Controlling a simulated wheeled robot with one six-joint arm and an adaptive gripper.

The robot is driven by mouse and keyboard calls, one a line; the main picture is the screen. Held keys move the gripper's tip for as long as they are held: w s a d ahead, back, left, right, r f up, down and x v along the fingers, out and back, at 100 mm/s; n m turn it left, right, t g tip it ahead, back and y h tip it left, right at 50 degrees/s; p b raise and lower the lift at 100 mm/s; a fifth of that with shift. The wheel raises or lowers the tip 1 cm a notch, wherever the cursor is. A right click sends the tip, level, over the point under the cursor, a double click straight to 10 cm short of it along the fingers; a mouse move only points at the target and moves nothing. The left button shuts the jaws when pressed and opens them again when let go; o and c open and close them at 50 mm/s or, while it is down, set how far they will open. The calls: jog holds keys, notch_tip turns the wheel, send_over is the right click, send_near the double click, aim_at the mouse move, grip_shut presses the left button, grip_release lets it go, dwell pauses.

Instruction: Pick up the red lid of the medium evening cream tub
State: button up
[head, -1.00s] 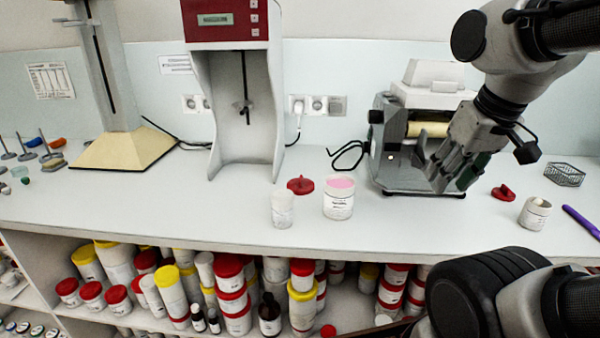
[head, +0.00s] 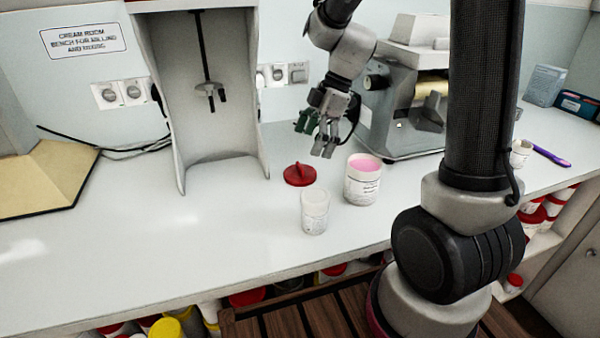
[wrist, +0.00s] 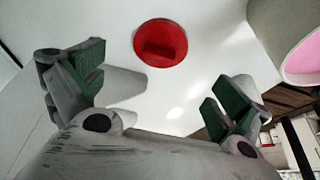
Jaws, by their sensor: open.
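A red lid (head: 299,174) with a raised grip bar lies on the white bench, left of an open tub of pink cream (head: 362,180). In the wrist view the red lid (wrist: 160,45) shows above and between the fingers, clear of both. My gripper (head: 318,140) is open and empty, above the bench just behind and right of the lid. Its green-padded fingers also show in the wrist view (wrist: 155,90). The pink tub's edge (wrist: 303,62) shows at the right of the wrist view. The tub's label is too small to read.
A white tub (head: 315,211) stands in front of the lid, near the bench edge. A tall stirrer stand (head: 212,130) is behind left, and a mill (head: 405,120) is behind right. The bench (head: 150,245) left of the lid is clear.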

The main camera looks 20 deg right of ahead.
aim_at(301, 166)
jog(key=x, duration=0.7)
jog(key=shift+w+a+f, duration=0.1)
jog(key=shift+a+f, duration=0.1)
jog(key=shift+f, duration=0.1)
jog(key=c, duration=0.8)
